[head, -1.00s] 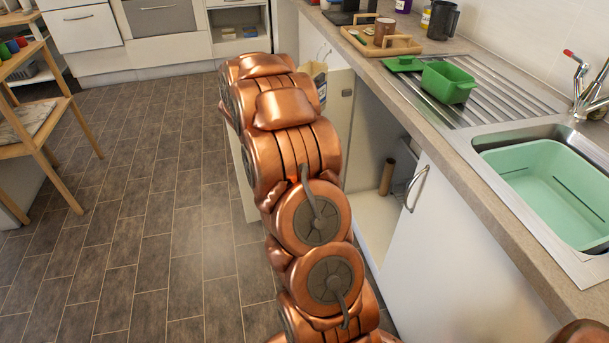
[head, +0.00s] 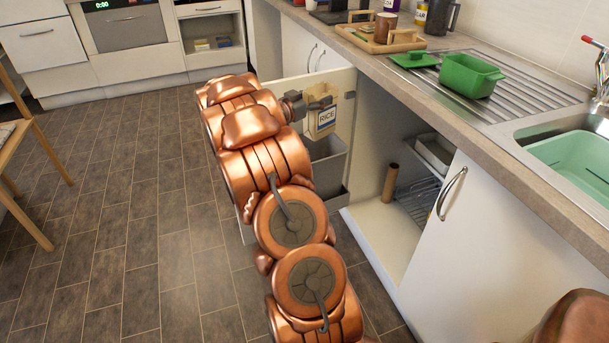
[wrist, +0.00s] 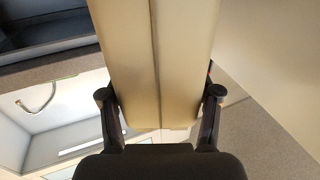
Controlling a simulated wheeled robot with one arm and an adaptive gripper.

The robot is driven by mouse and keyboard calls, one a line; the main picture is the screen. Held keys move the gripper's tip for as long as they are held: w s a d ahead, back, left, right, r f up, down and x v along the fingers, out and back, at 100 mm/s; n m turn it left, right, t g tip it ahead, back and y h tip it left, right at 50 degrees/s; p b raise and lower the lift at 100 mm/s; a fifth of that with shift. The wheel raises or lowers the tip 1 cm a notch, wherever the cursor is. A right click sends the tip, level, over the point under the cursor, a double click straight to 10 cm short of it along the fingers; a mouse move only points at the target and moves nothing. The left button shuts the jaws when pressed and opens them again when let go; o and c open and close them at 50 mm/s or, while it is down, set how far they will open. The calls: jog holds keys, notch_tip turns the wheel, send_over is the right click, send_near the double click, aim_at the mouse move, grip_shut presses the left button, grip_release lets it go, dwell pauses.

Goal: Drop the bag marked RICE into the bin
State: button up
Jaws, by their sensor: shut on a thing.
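The bag marked RICE (head: 326,118) is a tan paper bag with a white label. It hangs upright in my gripper (head: 308,104), at the inner side of the open cabinet door. In the wrist view the tan bag (wrist: 155,55) fills the middle, between the two dark fingers of my gripper (wrist: 159,98), which are shut on it. The grey bin (head: 331,172) is by the open door, just below the bag. The bag looks above the bin, apart from it; its exact alignment is unclear. My arm hides the bin's left part.
The open door (head: 344,83) stands beside the bag. The open cabinet holds a brown tube (head: 390,183) and a wire rack (head: 418,198). The worktop above carries a wooden tray (head: 378,40), a green container (head: 470,75) and the sink.

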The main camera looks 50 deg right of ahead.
jog(key=f+b, duration=0.1)
jog(key=f, duration=0.1)
jog(key=f+b, duration=0.1)
jog(key=shift+w+a+b, duration=0.25)
jog(key=shift+w+b, duration=0.05)
jog(key=shift+w, duration=0.05)
jog(key=shift+f+b, duration=1.15)
jog(key=shift+f, duration=0.1)
jog(key=o, duration=1.7)
jog(key=shift+o, duration=0.2)
jog(key=shift+a, duration=0.15)
jog(key=v, duration=1.1)
jog(key=shift+a, duration=0.35)
